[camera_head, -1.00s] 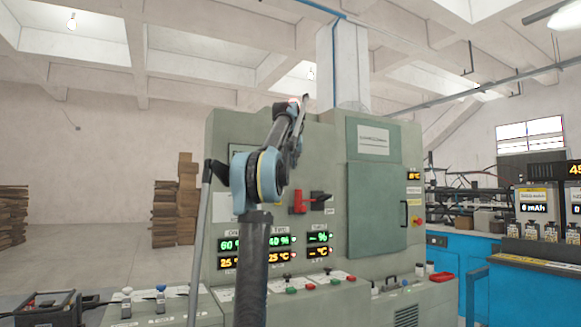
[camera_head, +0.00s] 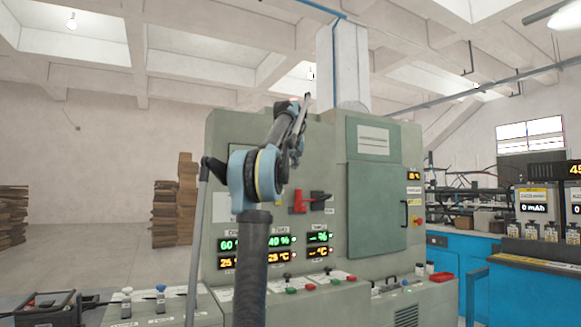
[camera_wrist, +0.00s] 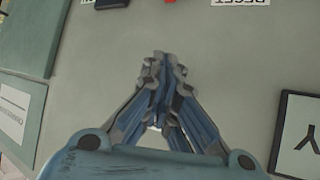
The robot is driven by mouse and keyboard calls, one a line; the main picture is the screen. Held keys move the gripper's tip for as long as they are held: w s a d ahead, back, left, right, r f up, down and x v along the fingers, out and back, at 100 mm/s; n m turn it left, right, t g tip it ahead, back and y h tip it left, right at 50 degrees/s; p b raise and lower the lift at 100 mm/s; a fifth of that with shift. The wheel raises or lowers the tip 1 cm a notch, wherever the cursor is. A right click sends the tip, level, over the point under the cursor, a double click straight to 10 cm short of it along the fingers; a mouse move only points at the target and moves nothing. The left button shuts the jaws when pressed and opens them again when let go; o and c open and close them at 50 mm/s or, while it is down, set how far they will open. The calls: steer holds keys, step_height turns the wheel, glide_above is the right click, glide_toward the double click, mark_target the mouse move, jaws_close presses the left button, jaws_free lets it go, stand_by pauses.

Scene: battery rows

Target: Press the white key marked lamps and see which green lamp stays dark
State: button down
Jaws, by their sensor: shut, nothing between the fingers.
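My gripper (camera_wrist: 166,68) is shut and empty in the wrist view, its fingertips together in front of a plain grey-green cabinet face. In the head view my arm rises in front of the grey-green cabinet (camera_head: 335,165), and the fingertips cannot be made out. I cannot pick out a white key marked lamps in either view. Small buttons (camera_head: 310,286), red and green, line the cabinet's sloped ledge. Lit green and amber displays (camera_head: 318,237) sit above it. Small lamps beside the displays are too small to read, and my arm hides part of that area.
A red switch handle (camera_head: 299,203) and a black one (camera_head: 318,197) stand out from the cabinet face. A green door panel (camera_head: 377,205) is to their right. In the wrist view a black-framed sign (camera_wrist: 298,135) is at right and an upside-down RESET label (camera_wrist: 240,3) at top.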

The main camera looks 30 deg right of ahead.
steer(key=s, duration=0.5)
stand_by(0.6)
steer(key=shift+a, duration=0.1)
stand_by(0.6)
